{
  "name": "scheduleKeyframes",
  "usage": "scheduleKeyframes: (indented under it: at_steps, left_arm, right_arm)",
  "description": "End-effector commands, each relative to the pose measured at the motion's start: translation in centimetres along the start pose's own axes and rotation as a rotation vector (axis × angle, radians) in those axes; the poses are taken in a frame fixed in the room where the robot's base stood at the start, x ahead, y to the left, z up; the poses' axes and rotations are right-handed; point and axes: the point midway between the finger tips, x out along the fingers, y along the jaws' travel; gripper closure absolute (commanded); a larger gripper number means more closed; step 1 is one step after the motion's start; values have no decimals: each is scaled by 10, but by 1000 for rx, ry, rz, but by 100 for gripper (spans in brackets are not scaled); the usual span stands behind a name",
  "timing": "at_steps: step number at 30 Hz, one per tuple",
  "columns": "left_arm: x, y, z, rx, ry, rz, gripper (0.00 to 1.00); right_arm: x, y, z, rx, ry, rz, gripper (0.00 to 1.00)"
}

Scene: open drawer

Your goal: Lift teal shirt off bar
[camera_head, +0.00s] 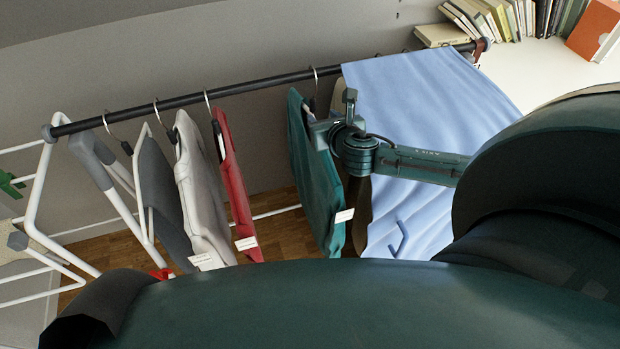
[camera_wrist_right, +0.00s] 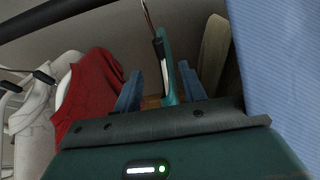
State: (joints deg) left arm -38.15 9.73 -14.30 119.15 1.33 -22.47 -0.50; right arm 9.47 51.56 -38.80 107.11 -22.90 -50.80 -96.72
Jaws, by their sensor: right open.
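The teal shirt (camera_head: 318,190) hangs on a hanger from the black bar (camera_head: 240,89), between the red shirt and a light blue cloth. A white tag is at its lower edge. My right gripper (camera_head: 335,118) is at the top of the teal shirt, just below the bar, and hides part of its shoulder. In the right wrist view, the two blue fingers (camera_wrist_right: 160,90) are apart, with the teal shirt's narrow top (camera_wrist_right: 169,80) and dark hanger neck (camera_wrist_right: 160,50) between them. I cannot tell whether the fingers touch it. My left gripper is not in view.
The red shirt (camera_head: 235,185), a pale shirt (camera_head: 197,190) and a grey garment (camera_head: 160,195) hang to the left. The light blue cloth (camera_head: 425,125) drapes over the bar at right, close to my right arm. Books (camera_head: 490,18) stand on the white surface behind.

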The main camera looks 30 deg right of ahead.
Motion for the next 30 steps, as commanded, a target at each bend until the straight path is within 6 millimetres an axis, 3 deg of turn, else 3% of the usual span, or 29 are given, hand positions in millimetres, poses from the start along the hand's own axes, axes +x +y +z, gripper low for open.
scheduleKeyframes:
  at_steps: [8,18,26,30]
  left_arm:
    - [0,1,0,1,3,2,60]
    - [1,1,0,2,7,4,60]
    - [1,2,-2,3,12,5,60]
    - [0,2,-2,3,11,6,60]
  right_arm:
    - [23,0,-1,3,2,1,59]
    - [65,-1,-4,3,1,1,59]
    - [68,-1,-4,2,2,2,59]
    - [67,-1,-4,2,2,2,69]
